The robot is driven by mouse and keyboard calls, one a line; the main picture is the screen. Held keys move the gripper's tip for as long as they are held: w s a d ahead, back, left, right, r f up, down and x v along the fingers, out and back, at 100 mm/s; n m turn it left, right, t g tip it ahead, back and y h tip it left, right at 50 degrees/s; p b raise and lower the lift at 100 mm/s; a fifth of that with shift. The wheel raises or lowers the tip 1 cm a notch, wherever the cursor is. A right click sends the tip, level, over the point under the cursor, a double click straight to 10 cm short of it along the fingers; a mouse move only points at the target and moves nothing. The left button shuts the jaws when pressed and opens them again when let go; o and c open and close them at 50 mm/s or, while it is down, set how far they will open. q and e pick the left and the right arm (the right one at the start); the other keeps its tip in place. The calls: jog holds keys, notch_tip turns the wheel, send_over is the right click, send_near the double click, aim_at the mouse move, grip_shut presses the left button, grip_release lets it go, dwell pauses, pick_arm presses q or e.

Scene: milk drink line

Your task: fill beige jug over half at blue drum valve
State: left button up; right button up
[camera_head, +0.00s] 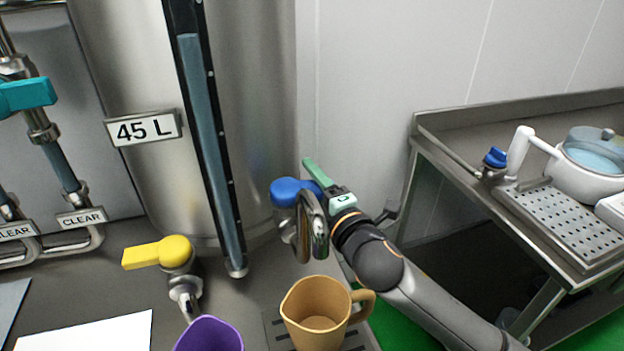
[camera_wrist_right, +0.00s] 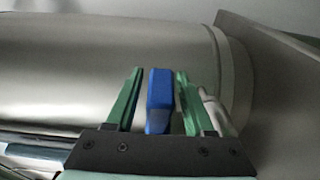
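The beige jug (camera_head: 312,322) stands upright on a slotted drip grate, its handle to the right. Its open mouth is below the metal spout (camera_head: 312,228) of the blue drum valve. I see no stream and no liquid level in the jug. The valve's blue handle (camera_head: 286,191) also shows in the right wrist view (camera_wrist_right: 160,100). My right gripper (camera_head: 316,176) is at this handle. In the right wrist view its green fingers (camera_wrist_right: 158,76) stand on both sides of the handle, with narrow gaps, so it looks open around it. My left gripper is not in view.
A purple cup (camera_head: 209,335) stands left of the jug, near the yellow-handled valve (camera_head: 158,253). The steel drum (camera_head: 255,100) carries a 45 L sign and a sight gauge (camera_head: 205,130). A side table (camera_head: 470,190) with a white pot (camera_head: 585,180) is at the right.

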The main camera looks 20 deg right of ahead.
jog(key=s+d, duration=0.2)
jog(key=s, duration=1)
jog(key=shift+s, duration=0.2)
jog(key=shift+c, duration=0.2)
